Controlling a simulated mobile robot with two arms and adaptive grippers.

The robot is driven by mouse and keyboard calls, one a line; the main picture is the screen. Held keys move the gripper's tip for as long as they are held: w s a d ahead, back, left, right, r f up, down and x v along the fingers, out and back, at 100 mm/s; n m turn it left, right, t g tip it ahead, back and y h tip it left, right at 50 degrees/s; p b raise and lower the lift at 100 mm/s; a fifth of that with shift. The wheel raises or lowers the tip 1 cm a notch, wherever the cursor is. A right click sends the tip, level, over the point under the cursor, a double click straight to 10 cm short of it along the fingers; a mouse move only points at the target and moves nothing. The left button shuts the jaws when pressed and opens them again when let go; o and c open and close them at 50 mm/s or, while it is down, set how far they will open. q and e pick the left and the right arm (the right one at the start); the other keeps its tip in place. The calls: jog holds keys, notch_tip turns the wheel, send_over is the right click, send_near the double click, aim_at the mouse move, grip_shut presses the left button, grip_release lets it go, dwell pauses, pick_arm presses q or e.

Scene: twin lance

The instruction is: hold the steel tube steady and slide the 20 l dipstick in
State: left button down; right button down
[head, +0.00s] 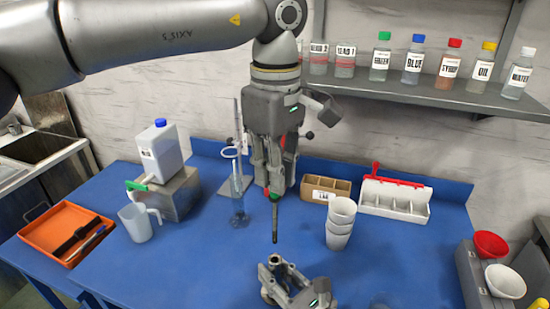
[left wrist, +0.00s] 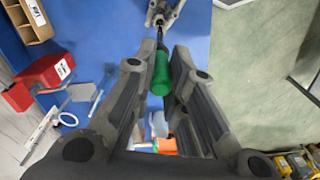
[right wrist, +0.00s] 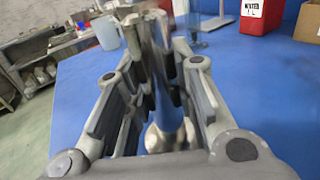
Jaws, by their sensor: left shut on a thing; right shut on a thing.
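My left gripper (head: 274,190) is shut on the dipstick, whose dark rod (head: 275,225) points down in the head view. Its green handle (left wrist: 161,75) sits between the fingers (left wrist: 160,85) in the left wrist view. My right gripper (head: 283,280) is low at the front of the table, shut on the steel tube (head: 274,261). The tube (right wrist: 168,115) stands between the right fingers (right wrist: 155,100) in the right wrist view. In the head view the rod's tip is just above the tube's mouth, with a small gap showing. The tube's lower part is hidden in the head view.
Stacked white cups (head: 340,222) stand right of the rod. A cardboard divider box (head: 325,190) and a white tray (head: 395,200) are behind. A glass cylinder on a stand (head: 238,195), a jug (head: 137,222) and an orange tray (head: 42,229) are left. Blue table (head: 200,275) is clear around the grippers.

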aim_at(275, 243)
pick_arm(q)
jog(key=shift+f, duration=1.7)
jog(key=shift+f, duration=6.3)
jog(key=c, duration=1.4)
grip_release()
